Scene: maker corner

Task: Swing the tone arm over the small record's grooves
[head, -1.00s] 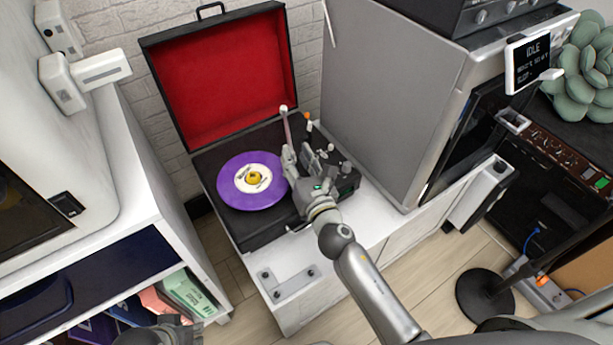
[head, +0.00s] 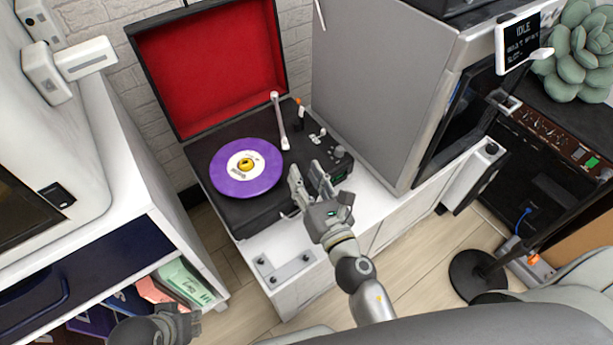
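The small purple record (head: 228,184) lies flat on the platter of the black record player, with a yellow piece at its centre. The white tone arm (head: 279,118) runs from the back of the deck toward the front. Its head end is just right of the record's edge; I cannot tell whether it is over the outermost grooves. My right gripper (head: 306,175) is at the front right of the player, its two fingers apart and nothing between them, clear of the tone arm. My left gripper (head: 180,322) is low at the bottom left, partly cut off, away from the player.
The player's red-lined lid (head: 215,65) stands open behind the deck. A tall grey cabinet (head: 375,90) rises close on the right. A white shelf (head: 150,245) stands at the left. A grey plate (head: 283,270) lies on the white surface in front.

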